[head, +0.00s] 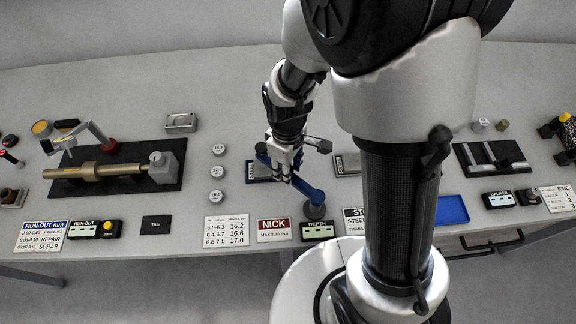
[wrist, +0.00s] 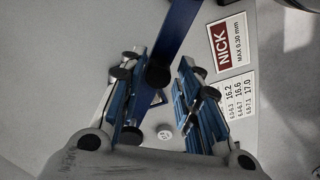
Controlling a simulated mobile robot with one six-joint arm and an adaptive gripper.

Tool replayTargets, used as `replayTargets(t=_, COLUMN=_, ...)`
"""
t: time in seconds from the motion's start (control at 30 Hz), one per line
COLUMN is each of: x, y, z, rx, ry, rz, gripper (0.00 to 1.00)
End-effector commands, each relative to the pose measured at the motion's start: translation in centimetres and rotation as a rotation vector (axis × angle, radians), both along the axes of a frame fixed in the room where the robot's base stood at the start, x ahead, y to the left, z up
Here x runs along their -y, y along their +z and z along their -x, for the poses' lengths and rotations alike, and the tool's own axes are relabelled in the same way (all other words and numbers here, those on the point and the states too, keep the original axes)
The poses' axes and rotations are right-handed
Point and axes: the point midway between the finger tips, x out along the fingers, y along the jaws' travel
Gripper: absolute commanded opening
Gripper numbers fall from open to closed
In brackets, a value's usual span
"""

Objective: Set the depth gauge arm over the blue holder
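In the wrist view the blue arm (wrist: 181,28) comes down from the top, with a dark round knob near the fingers. The blue holder (head: 252,179) lies flat just left of my gripper, partly hidden by the hand and the bar. My gripper (head: 285,175) is low over the arm. In the wrist view its fingers (wrist: 158,78) stand apart on both sides of the bar; contact is unclear.
White numbered discs (head: 217,170) stand left of the holder. The NICK card (head: 274,230) and DEPTH display (head: 317,231) lie at the front. A grey slotted block (head: 346,164) is to the right. A run-out fixture with a brass shaft (head: 95,170) fills the left.

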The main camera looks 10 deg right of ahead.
Motion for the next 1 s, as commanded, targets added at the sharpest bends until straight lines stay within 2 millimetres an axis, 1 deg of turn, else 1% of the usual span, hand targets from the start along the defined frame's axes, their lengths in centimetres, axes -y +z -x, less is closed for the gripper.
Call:
replayTargets(t=0.03, x=0.0, y=0.0, z=0.0, rx=0.000, ry=0.000, rz=0.000, gripper=0.37)
replayTargets(t=0.1, x=0.0, y=0.0, z=0.0, rx=-0.001, ry=-0.001, rz=0.001, gripper=0.41)
replayTargets(t=0.37, x=0.1, y=0.0, z=0.0, rx=-0.001, ry=-0.001, rz=0.001, gripper=0.41)
replayTargets(t=0.47, x=0.1, y=0.4, z=0.0, rx=0.001, ry=-0.001, rz=0.001, gripper=0.41)
replayTargets(t=0.57, x=0.0, y=1.5, z=-0.1, rx=0.004, ry=-0.001, rz=0.001, gripper=0.41)
replayTargets(t=0.9, x=0.0, y=8.6, z=-0.1, rx=0.006, ry=-0.001, rz=0.000, gripper=0.41)
replayTargets(t=1.0, x=0.0, y=10.2, z=-0.1, rx=0.004, ry=-0.001, rz=0.000, gripper=0.41)
